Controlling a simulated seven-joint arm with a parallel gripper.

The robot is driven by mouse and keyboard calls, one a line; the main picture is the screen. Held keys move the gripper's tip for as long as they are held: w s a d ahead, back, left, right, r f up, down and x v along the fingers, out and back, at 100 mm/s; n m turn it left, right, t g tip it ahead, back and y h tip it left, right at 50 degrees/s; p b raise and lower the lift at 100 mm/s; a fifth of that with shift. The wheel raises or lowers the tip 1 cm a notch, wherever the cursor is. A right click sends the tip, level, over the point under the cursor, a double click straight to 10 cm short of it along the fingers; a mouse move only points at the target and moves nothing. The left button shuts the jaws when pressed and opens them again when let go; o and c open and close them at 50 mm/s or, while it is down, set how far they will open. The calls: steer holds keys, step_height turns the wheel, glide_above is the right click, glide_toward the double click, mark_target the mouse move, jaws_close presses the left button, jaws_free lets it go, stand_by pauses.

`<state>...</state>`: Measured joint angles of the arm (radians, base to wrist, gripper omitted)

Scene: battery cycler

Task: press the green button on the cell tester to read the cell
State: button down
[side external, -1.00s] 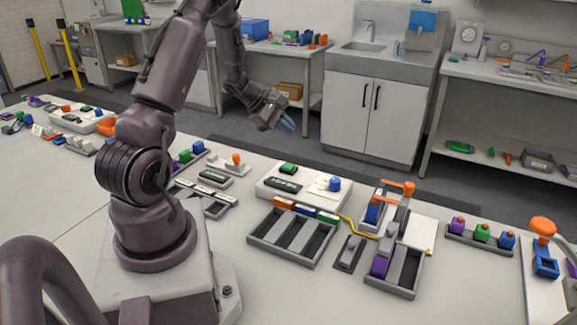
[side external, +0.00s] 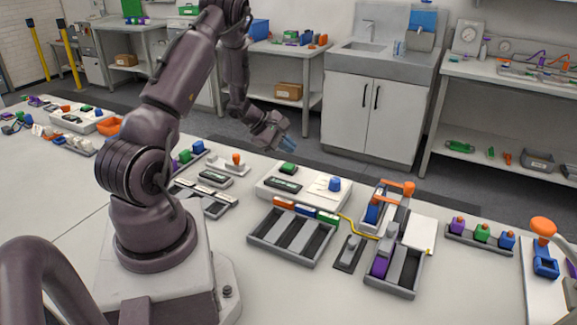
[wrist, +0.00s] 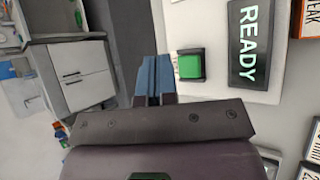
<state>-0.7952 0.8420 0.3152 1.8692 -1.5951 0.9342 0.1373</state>
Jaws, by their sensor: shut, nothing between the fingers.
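The cell tester (side external: 310,196) is a white box on the bench, with a green button (side external: 288,168) at its back left, a dark display (side external: 284,184) and a blue knob-like part (side external: 335,184) on the right. In the wrist view the green button (wrist: 190,66) sits just right of my fingertips, and the display (wrist: 249,42) reads READY. My gripper (side external: 287,145) has blue fingers, closed together and empty, above and behind the button in the side view. In the wrist view the fingers (wrist: 154,75) appear apart from the button.
A dark tray (side external: 292,240) with orange, blue and green-ended slots stands in front of the tester. A holder with a blue part and orange top (side external: 388,205) is to its right. A small stand with an orange knob (side external: 236,162) is on the left.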

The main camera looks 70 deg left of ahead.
mark_target(288, 166)
steer(key=shift+f, duration=1.35)
steer(key=shift+f, duration=0.1)
stand_by(1.0)
steer(key=shift+f, duration=0.3)
steer(key=shift+f, duration=0.5)
stand_by(0.7)
steer(key=shift+r, duration=0.9)
steer(key=shift+r, duration=0.15)
steer(key=shift+r, duration=2.4)
